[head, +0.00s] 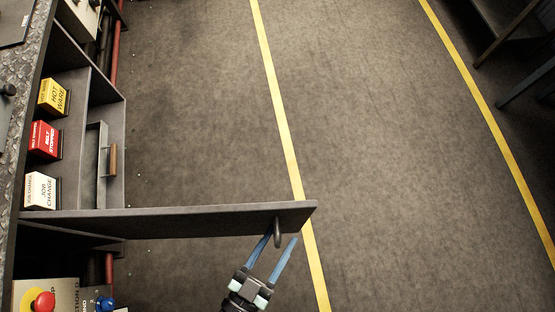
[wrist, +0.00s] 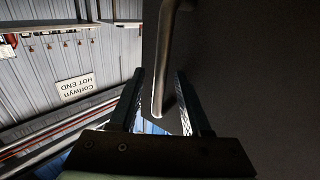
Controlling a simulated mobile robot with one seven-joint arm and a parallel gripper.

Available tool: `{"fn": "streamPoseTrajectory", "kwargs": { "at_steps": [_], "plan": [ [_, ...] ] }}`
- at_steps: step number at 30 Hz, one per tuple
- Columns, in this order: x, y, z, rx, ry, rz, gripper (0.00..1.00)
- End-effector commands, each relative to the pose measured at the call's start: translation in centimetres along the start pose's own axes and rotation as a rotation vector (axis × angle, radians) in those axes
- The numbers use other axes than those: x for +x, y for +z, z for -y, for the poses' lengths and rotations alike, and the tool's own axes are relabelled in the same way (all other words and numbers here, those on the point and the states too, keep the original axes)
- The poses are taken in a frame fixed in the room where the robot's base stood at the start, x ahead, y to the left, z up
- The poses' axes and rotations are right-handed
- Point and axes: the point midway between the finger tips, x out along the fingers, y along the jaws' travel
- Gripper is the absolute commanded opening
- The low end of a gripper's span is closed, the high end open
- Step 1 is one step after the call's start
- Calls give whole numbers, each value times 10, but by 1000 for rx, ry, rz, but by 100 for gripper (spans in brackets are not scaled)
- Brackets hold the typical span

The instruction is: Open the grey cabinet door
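The grey cabinet door (head: 170,220) is swung wide open and stands out to the right from the cabinet, seen nearly edge-on. Its dark curved handle (head: 278,234) is near the door's free end, on the side facing me. My gripper (head: 279,238) is at the handle with its two blue fingers apart, one on each side of it. In the wrist view the handle (wrist: 166,60) runs down between the spread fingers, and the dark door face (wrist: 255,70) fills the right side. Gaps show beside the handle, so I see no grip on it.
The open cabinet (head: 75,40) holds yellow, red and white sign blocks (head: 43,140) and a grey tray with a brown handle (head: 101,165). A red button (head: 40,302) and a blue button (head: 104,304) sit lower left. The floor to the right is clear.

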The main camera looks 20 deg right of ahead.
Motion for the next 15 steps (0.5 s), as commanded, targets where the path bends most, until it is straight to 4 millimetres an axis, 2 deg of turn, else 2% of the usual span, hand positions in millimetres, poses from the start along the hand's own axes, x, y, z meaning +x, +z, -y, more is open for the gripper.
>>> {"fn": "streamPoseTrajectory", "kwargs": {
  "at_steps": [9,11,15],
  "plan": [
    [-3,0,0,0,-1,0,47],
    [-9,1,0,0,-1,1,47],
    [-34,2,0,1,-1,4,47]
  ]
}}
